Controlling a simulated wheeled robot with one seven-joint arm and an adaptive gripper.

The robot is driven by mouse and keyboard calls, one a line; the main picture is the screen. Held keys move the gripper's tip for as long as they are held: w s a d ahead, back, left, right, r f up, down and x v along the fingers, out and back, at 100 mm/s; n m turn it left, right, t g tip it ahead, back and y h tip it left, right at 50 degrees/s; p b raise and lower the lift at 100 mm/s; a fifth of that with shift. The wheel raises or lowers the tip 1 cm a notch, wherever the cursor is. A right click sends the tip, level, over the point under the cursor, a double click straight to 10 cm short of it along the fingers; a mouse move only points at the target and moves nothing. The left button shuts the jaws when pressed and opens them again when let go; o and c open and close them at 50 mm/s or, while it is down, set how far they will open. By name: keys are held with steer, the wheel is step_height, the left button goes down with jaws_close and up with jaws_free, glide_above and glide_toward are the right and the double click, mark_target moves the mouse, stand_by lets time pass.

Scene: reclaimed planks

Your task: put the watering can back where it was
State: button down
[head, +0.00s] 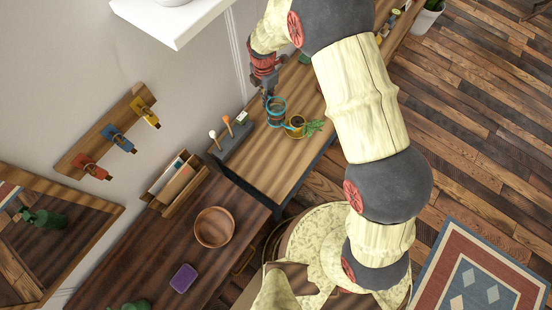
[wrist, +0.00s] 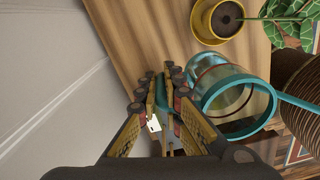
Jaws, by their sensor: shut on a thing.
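The watering can (head: 277,110) has a clear body with teal rims. It also shows in the wrist view (wrist: 232,92), to the right of my fingers, with a thin teal spout pointing right. My gripper (head: 267,94) is at the can's wall side, above the light wooden top (head: 265,170). In the wrist view my gripper's fingers (wrist: 163,98) are closed around the teal handle (wrist: 165,90). I cannot tell whether the can's base touches the wood. The fingers partly hide the handle.
A yellow pot (head: 296,122) with a leafy plant (head: 314,127) stands close beside the can. A grey holder (head: 235,136) with small tools stands by the wall. A wooden bowl (head: 214,227) sits on the darker top. A white shelf (head: 180,20) juts out above.

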steer(key=s+d+r+n+b, duration=0.1)
steer(key=s+d+n, duration=0.15)
steer(key=s, duration=1.15)
steer(key=s+d+r+n+b, duration=0.15)
steer(key=s+d, duration=0.25)
steer(key=s, duration=1.1)
steer(key=w+a+f+b, duration=0.1)
steer(key=w+a+f, duration=0.1)
steer(key=w+f, duration=0.1)
steer(key=w+a+f+b, duration=0.1)
steer(key=w+a+f, duration=0.2)
steer(key=w, duration=0.1)
steer(key=w+a+f+b, duration=0.1)
steer(key=w+a+f, duration=0.1)
steer(key=w+f, duration=0.2)
steer(key=shift+a, duration=0.2)
steer(key=shift+w+a+f, duration=0.15)
steer(key=shift+w+f, duration=0.05)
steer(key=shift+f, duration=0.25)
steer(key=shift+f+b, duration=0.6)
steer(key=shift+f, duration=0.7)
steer(key=shift+f, duration=0.2)
steer(key=c, duration=2)
jaws_free()
steer(key=shift+s, duration=0.1)
